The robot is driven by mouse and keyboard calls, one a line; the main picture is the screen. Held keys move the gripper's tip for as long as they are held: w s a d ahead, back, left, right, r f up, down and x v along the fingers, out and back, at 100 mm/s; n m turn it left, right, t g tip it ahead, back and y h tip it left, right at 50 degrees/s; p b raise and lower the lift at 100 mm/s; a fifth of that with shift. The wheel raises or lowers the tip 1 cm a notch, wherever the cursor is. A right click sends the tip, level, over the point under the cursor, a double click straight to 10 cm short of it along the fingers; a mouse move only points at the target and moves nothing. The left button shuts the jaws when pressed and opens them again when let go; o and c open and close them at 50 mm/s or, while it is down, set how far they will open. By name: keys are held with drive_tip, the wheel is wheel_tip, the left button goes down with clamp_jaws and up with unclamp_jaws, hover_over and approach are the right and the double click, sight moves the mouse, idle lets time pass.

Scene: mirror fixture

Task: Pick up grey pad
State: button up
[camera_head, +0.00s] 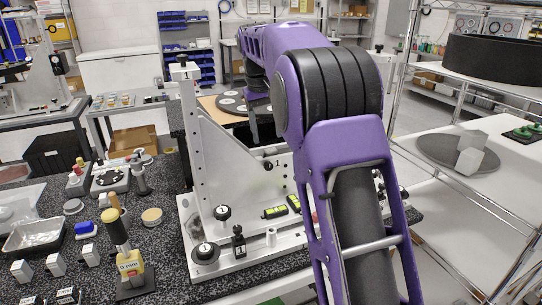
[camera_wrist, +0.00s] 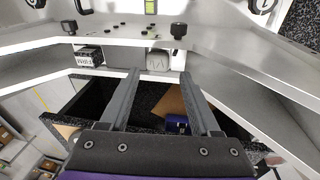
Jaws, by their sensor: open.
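A small grey round pad (camera_head: 73,207) lies on the speckled bench at the left in the head view, left of a tan disc (camera_head: 152,216). A larger grey disc (camera_head: 430,150) lies on the right-hand shelf with pale blocks on it. I cannot tell for certain which one is the grey pad. My gripper (camera_wrist: 162,76) is open in the wrist view, its two dark fingers apart with nothing held between them. It faces a white metal fixture and is away from both discs. In the head view my purple arm hides much of the middle.
The white upright fixture (camera_head: 228,150) with black knobs stands mid-bench. A wire rack (camera_head: 405,75) stands at the right.

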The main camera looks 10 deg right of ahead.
sight(271, 149)
drive_tip(key=f, duration=0.3)
drive_tip(key=d+f, duration=0.1)
drive_tip(key=f, duration=0.1)
drive_tip(key=shift+w, duration=0.4)
clamp_jaws()
